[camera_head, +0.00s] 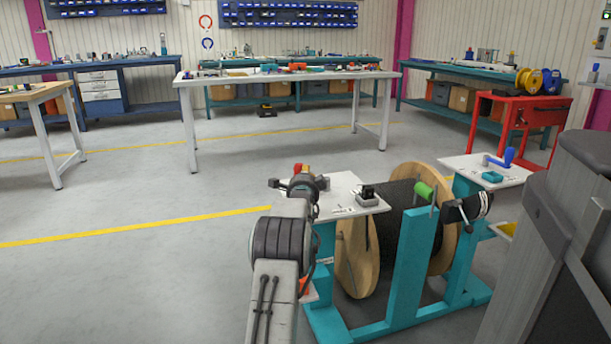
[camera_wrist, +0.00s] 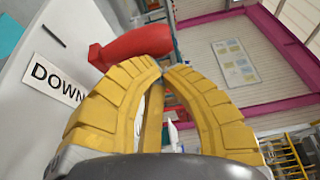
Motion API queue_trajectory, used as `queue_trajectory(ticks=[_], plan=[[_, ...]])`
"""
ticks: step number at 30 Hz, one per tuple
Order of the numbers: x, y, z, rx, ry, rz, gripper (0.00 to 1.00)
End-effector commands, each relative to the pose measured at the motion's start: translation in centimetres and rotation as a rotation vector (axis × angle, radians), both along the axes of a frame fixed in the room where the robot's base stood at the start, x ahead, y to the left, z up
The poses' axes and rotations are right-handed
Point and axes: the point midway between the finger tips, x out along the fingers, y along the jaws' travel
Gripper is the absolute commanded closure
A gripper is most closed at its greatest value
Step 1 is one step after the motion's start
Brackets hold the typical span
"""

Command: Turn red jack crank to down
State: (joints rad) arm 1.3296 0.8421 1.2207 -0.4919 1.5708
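The red jack crank's handle (camera_wrist: 135,45) shows in the wrist view just beyond my fingertips, partly behind the left finger. A small red part (camera_head: 298,168) at my gripper in the head view may be the same handle. A white panel carries a "DOWN" label (camera_wrist: 57,82) at the left of the wrist view. My gripper (camera_wrist: 162,70) has its yellow fingertips together, with nothing seen held between them. In the head view my gripper (camera_head: 300,185) is at the left edge of the reel stand's white left plate (camera_head: 342,184). The crank's base and pivot are hidden.
The teal reel stand (camera_head: 407,270) holds a wooden cable reel (camera_head: 357,255). A green handle (camera_head: 425,190) and a black knob (camera_head: 367,193) stick up nearby. A blue crank (camera_head: 507,157) stands on the right plate. Open floor lies left of my arm.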

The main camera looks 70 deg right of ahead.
Motion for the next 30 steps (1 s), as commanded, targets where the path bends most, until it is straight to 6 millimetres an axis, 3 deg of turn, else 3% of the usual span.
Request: queue_trajectory(ticks=[30], plan=[[0.96, -0.28, 0.0, 0.0, 0.0, 0.011, 1.0]])
